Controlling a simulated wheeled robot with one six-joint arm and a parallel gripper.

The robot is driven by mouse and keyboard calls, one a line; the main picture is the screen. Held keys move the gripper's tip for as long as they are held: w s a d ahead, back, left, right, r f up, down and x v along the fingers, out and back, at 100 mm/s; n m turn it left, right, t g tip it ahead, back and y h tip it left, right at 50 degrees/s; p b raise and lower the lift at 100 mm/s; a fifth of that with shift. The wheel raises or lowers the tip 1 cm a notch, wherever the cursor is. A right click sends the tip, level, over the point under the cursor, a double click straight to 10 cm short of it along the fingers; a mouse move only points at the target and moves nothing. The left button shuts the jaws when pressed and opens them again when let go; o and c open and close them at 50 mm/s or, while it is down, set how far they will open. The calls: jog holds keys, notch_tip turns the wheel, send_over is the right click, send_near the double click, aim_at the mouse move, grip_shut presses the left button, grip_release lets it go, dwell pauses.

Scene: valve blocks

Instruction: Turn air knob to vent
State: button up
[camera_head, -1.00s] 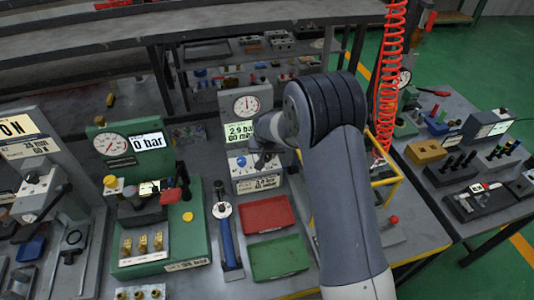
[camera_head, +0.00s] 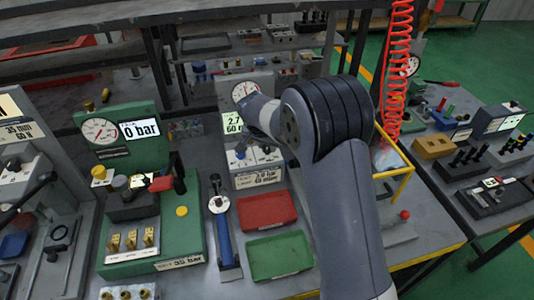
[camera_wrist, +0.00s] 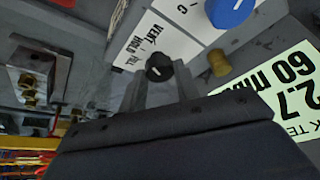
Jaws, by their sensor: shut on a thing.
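The air knob (camera_wrist: 159,66) is small and black with a white mark. It sits beside a white label (camera_wrist: 150,42) with the words VENT, HOLD and FILL, upside down in the wrist view. My gripper (camera_wrist: 161,76) is shut on the knob, one finger on each side. I cannot tell exactly which word the mark points at. The test panel's display (camera_wrist: 292,85) reads 2.7 and 60; it also shows in the head view (camera_head: 233,122), below a round gauge (camera_head: 246,91). In the head view my arm hides the knob.
A blue knob (camera_wrist: 230,10) and a brass fitting (camera_wrist: 217,62) are close to my gripper. Red (camera_head: 267,211) and green (camera_head: 279,257) trays lie in front of the panel. A green station (camera_head: 150,225) stands left, a yellow frame (camera_head: 404,180) and red coiled hose (camera_head: 392,90) right.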

jog(key=shift+w+a+m+g+h+b, duration=0.1)
jog(key=shift+m+g+h+b, duration=0.2)
jog(key=shift+m+b, duration=0.55)
jog(key=shift+a+m+g+h+b, duration=0.1)
jog(key=shift+m+h+b, duration=0.3)
jog(key=shift+m, duration=0.85)
jog(key=o, duration=1)
jog(key=v, duration=1)
jog(key=shift+r+b, duration=0.4)
jog(key=shift+f, duration=0.1)
jog(key=p+x, duration=0.1)
jog(key=x, duration=0.9)
jog(key=shift+d+f, duration=0.1)
jog(key=shift+f, duration=0.3)
jog(key=shift+r, duration=0.1)
